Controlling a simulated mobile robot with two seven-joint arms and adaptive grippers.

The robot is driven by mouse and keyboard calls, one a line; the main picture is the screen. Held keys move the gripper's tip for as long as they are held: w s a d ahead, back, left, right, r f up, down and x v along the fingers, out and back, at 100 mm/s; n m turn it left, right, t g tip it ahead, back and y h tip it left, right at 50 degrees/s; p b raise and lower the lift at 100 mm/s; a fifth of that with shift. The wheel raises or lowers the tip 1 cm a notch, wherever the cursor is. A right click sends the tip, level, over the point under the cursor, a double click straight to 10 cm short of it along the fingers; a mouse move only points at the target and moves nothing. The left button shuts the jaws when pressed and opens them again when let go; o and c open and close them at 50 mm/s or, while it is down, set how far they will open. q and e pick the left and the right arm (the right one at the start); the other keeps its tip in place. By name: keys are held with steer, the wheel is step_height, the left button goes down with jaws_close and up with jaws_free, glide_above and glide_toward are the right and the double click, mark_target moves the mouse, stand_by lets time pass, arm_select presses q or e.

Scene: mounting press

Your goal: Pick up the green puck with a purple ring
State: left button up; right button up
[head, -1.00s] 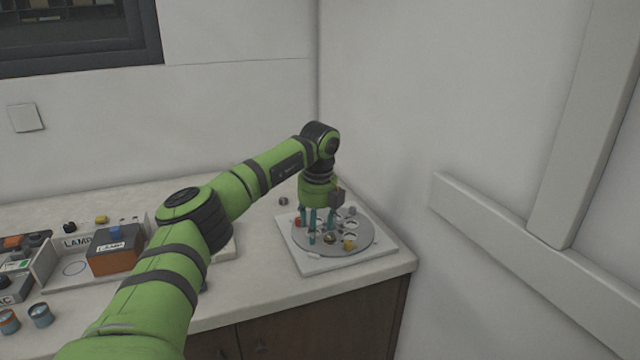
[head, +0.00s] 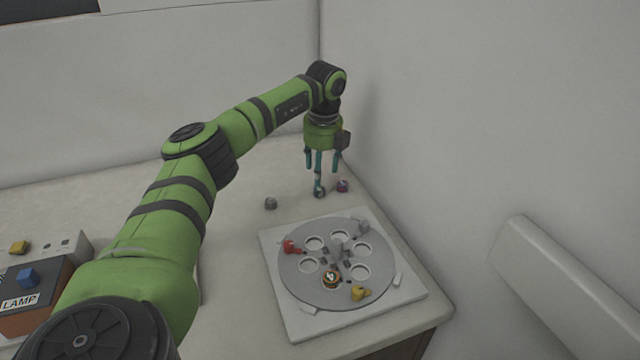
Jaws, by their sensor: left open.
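My left gripper (head: 322,172) is open, with its teal fingers pointing down over the counter behind the turntable plate. A small dark purple-red piece with a pale mark (head: 342,186) sits on the counter just right of the fingertips. It may be the puck with the purple ring; its green colour is too small to make out. The fingers appear apart from it. My right gripper is not in view.
A small grey piece (head: 271,203) lies left of the gripper. An orange-and-black LAMP box (head: 40,318) is at lower left. Walls border the counter.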

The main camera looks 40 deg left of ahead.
mark_target(319, 189)
arm_select(q)
steer(key=shift+s+f+p, duration=0.15)
steer(key=shift+f+p, duration=0.15)
steer(key=shift+f, duration=0.65)
steer(key=f, duration=0.3)
steer(key=shift+a, duration=0.2)
steer(key=shift+w+f, duration=0.2)
steer(key=shift+f, duration=0.25)
steer(key=c, duration=1)
steer(key=shift+a, duration=0.1)
steer(key=shift+c, duration=0.2)
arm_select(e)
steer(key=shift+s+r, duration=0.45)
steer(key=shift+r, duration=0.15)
